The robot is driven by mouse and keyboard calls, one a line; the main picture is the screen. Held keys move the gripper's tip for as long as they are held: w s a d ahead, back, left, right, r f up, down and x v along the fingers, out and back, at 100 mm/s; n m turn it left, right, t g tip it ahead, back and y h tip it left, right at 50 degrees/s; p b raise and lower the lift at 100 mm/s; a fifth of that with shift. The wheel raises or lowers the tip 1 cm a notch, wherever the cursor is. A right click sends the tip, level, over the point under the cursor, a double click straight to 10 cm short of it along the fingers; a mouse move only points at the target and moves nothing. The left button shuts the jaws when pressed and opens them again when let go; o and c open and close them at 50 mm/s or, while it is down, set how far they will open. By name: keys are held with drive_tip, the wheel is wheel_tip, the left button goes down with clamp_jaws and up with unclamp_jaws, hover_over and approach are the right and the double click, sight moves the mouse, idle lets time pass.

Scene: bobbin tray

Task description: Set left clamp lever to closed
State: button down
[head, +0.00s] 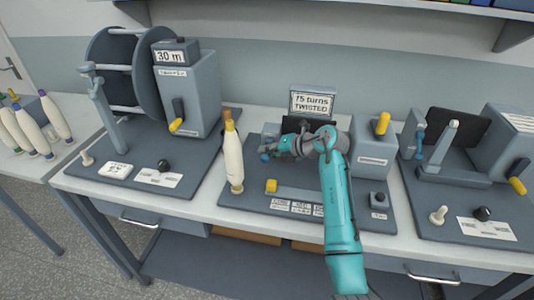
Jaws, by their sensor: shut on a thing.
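My gripper (277,148) reaches in from the right over the middle station's dark base plate (235,203). Its fingers are shut at the left clamp lever, whose small blue end (264,157) shows just left of the fingertips. The rest of the lever is hidden by the fingers, and its exact angle cannot be told. A grey clamp block (270,130) stands just behind the fingers.
A tall cream bobbin (233,160) with a yellow tip stands close to the left of the gripper. A yellow block (271,185) sits in front of it. A sign reading "75 turns TWISTED" (312,102) stands behind. A grey box with a yellow lever (383,123) is right of my arm.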

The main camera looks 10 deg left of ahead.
drive_tip(key=r+m+g, duration=0.1)
drive_tip(key=g, duration=0.1)
drive_tip(key=r+m+g, duration=0.1)
drive_tip(key=m, duration=0.1)
drive_tip(key=shift+w+g, duration=0.1)
drive_tip(key=shift+g, duration=0.3)
idle(0.4)
drive_tip(key=c, duration=1.2)
unclamp_jaws()
drive_tip(key=v, duration=1.2)
